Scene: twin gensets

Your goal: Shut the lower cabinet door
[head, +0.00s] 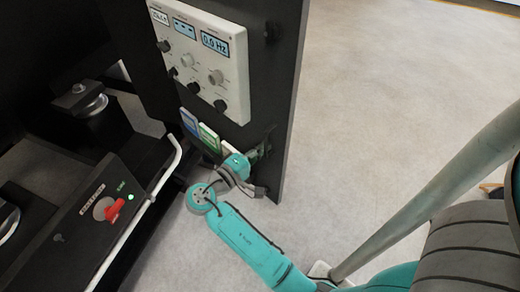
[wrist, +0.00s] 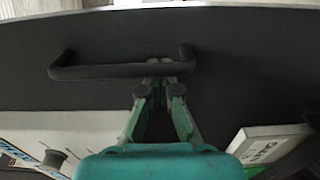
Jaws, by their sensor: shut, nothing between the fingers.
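A dark upright panel (head: 272,100), which looks like the cabinet door, stands at the centre top with its right edge over open floor. A dark bar handle (wrist: 115,71) crosses the dark panel (wrist: 235,50) in the wrist view. My gripper (wrist: 162,75) is shut and empty, its fingertips at the right part of the handle. I cannot tell whether they touch it. In the head view my gripper (head: 262,147) is close to the lower part of the panel, and my wrist partly covers it. The hinge is not clear.
A white instrument panel (head: 205,55) with knobs and displays is on the dark face. Coloured cards (head: 200,132) hang below it. A dark unit with a red switch (head: 115,209) and a pale rail (head: 138,215) stand at left.

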